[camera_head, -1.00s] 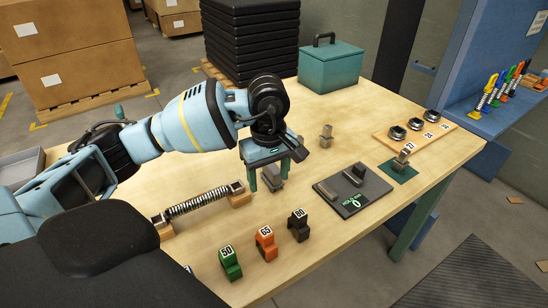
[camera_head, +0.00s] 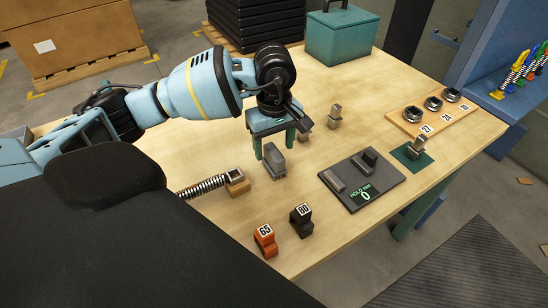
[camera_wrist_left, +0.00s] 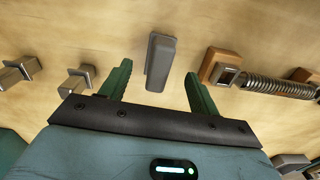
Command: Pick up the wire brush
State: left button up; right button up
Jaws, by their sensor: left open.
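The wire brush appears to be the grey block with a rough lower edge (camera_head: 276,162), lying on the wooden table in the head view. It also shows in the left wrist view as a long grey block (camera_wrist_left: 160,62), its underside hidden. My left gripper (camera_head: 274,146) is open and empty, fingers pointing down, just behind and above the brush in the head view. In the left wrist view, the brush lies in line with the gap between the green fingers (camera_wrist_left: 158,76), mostly beyond the tips. My right gripper is not in view.
A spring with wooden end blocks (camera_head: 235,182) lies left of the brush. Small metal blocks (camera_head: 335,117) stand behind. Numbered orange (camera_head: 265,241) and black (camera_head: 301,220) blocks stand in front. A green toolbox (camera_head: 340,34) is at the back.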

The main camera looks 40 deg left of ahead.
aim_at(274, 151)
pick_arm(q)
jog(key=shift+w+a+f+p, duration=0.1)
jog(key=shift+f+p, duration=0.2)
jog(key=shift+f, duration=2.3)
jog(key=c, duration=1.1)
jog(key=shift+r, duration=5.05)
jog(key=o, duration=0.4)
jog(key=shift+c, duration=1.3)
